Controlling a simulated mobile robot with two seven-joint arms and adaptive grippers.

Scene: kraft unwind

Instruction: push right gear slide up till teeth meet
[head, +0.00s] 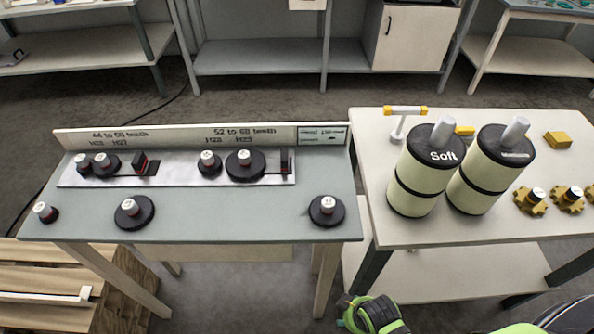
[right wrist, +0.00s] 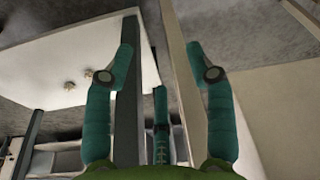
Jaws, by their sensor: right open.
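The right gear slide (head: 285,160) is a dark upright block at the right end of the metal plate (head: 180,179) on the grey-green table. Left of it, a large dark gear (head: 245,164) with a red hub and pale cap sits beside a smaller gear (head: 210,163). I cannot tell whether their teeth touch. The left slide (head: 140,162) stands in a slot beside another gear pair (head: 107,165). My right gripper (right wrist: 160,62) is open and empty in the right wrist view, away from the slide. My left gripper is not in view.
Loose gears (head: 134,212) and (head: 327,211) lie along the table's front. The white table (head: 470,222) at right holds two cream rolls (head: 425,170) and several yellow gears (head: 530,201). A labelled backboard (head: 190,139) stands behind the plate. Wood boards lie lower left.

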